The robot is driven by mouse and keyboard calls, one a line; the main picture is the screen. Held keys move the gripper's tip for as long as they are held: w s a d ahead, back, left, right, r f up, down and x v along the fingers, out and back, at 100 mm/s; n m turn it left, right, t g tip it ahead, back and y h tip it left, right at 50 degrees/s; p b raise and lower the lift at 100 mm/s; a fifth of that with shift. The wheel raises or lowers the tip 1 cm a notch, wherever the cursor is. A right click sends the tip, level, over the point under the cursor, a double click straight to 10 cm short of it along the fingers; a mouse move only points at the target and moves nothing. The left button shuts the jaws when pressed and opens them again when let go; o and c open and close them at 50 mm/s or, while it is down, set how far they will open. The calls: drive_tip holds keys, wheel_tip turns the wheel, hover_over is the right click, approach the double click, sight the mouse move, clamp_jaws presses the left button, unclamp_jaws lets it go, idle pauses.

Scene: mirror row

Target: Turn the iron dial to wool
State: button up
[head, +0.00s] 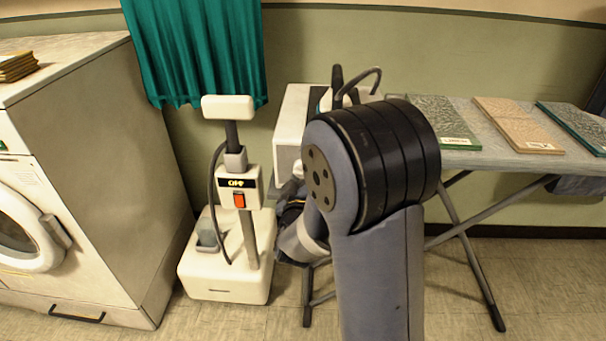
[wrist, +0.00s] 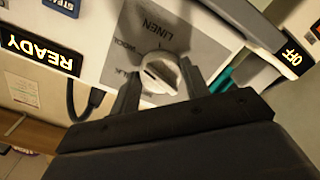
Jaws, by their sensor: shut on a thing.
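The iron dial (wrist: 162,74) is a round white knob on a pale panel, seen close up in the wrist view. The words LINEN, WOOL and a partly covered one ending in LK stand around it, turned over in this view. My gripper (wrist: 159,68) has one finger on each side of the knob and is shut on it. I cannot tell clearly which word the dial points to. In the head view my arm hides the dial and the gripper; part of the white iron station (head: 292,125) shows behind it.
A lit READY display (wrist: 38,52) and a lit OFF display (wrist: 292,57) flank the dial. A white steamer stand (head: 225,270) and a washing machine (head: 85,190) stand left.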

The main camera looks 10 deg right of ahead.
drive_tip(key=shift+n, duration=0.5)
drive_tip(key=o, duration=1)
drive_tip(key=v, duration=1)
drive_tip(key=shift+s+a+p, duration=0.15)
drive_tip(key=shift+s+p, duration=0.2)
drive_tip(key=shift+s, duration=0.05)
drive_tip(key=x, duration=1)
drive_tip(key=shift+w+b, duration=0.35)
drive_tip(key=shift+w, duration=0.05)
